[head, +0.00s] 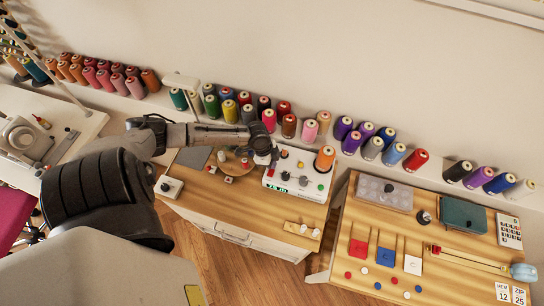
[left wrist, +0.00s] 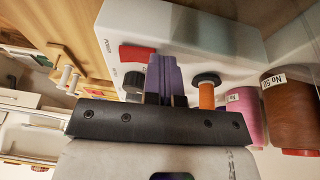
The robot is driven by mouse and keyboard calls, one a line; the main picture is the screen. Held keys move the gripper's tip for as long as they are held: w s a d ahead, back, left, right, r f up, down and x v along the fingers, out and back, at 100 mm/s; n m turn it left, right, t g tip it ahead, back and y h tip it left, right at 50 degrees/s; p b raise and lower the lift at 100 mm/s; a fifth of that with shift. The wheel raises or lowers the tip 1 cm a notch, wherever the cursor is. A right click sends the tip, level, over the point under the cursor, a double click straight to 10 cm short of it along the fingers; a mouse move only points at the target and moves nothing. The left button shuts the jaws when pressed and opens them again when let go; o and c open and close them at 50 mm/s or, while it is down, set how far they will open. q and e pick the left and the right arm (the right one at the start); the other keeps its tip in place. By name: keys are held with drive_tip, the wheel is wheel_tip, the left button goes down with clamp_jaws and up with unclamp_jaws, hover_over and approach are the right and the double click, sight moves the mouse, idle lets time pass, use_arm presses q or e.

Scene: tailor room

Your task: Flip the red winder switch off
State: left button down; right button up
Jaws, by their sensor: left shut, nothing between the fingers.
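The white winder machine (head: 311,192) sits at the right end of the middle wooden table, with a display, knobs and an orange spool. In the left wrist view, the winder (left wrist: 195,45) fills the top, and its red switch (left wrist: 136,53) shows near the "POWER" lettering. My left gripper (head: 274,158) is over the winder's left back part. In the left wrist view, the shut, empty fingers (left wrist: 164,72) are just right of the red switch and partly cover the panel. I cannot tell whether they touch it, nor which way the switch is set. My right gripper is not in view.
Thread spools (head: 310,131) stand in a row on the shelf behind the winder. A black knob (left wrist: 132,82) and an orange spool (left wrist: 207,94) are close to the fingers. A second wooden table (head: 340,262) with sewing items stands to the right, past a gap.

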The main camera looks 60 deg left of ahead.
sight(269, 174)
use_arm(q)
drive_tip(key=shift+s+d+f, duration=0.3)
drive_tip(key=shift+s+d, duration=0.1)
drive_tip(key=shift+s, duration=0.05)
drive_tip(key=shift+s+d+r+p, duration=0.2)
drive_tip(key=shift+s+d+p, duration=0.3)
drive_tip(key=shift+p, duration=0.25)
drive_tip(key=shift+s+d, duration=0.2)
drive_tip(key=shift+f, duration=0.1)
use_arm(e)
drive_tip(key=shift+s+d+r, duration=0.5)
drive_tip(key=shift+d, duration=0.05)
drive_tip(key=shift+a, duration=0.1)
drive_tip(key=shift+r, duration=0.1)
use_arm(q)
drive_tip(key=r+p, duration=0.5)
drive_tip(key=shift+w+a+r, duration=0.2)
drive_tip(key=shift+a+r, duration=0.05)
drive_tip(key=shift+a, duration=0.05)
drive_tip(key=v, duration=0.9)
drive_tip(key=shift+w+a, duration=0.2)
drive_tip(key=shift+a, duration=0.2)
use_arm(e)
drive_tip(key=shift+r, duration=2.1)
